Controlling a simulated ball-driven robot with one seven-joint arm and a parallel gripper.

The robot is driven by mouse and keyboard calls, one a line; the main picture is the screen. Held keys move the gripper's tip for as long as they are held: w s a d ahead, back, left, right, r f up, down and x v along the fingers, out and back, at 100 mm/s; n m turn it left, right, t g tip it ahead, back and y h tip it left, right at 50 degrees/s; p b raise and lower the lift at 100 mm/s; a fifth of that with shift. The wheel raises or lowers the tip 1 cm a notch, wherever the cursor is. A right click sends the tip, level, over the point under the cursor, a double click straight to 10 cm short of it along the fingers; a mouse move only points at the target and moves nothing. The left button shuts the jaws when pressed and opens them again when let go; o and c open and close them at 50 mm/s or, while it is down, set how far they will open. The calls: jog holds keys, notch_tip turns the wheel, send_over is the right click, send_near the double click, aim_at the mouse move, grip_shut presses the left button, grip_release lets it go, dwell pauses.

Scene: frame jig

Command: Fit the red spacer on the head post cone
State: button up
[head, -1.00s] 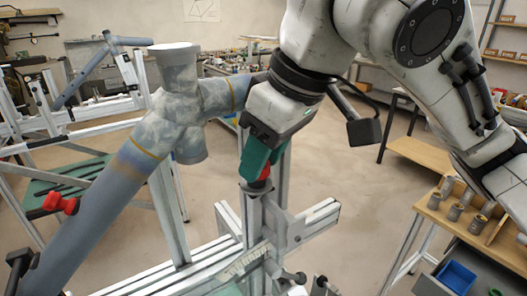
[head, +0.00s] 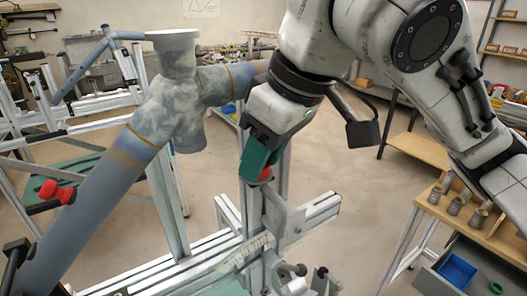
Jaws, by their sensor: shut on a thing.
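My gripper (head: 262,172) has green fingers and points down in the middle of the head view. It is shut on the red spacer (head: 266,174), of which only a small red part shows between the fingers. The upright metal head post (head: 256,205) stands directly below and behind the fingertips. Its cone is hidden by the fingers, so I cannot tell whether the spacer touches it.
A wooden bench (head: 480,230) with several metal cylinders is at right, above a drawer with a blue bin (head: 457,270). Open floor lies between.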

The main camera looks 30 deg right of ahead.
jog(key=o, duration=1.1)
jog(key=v, duration=1)
jog(key=shift+s+r, duration=0.2)
jog(key=shift+r, duration=0.1)
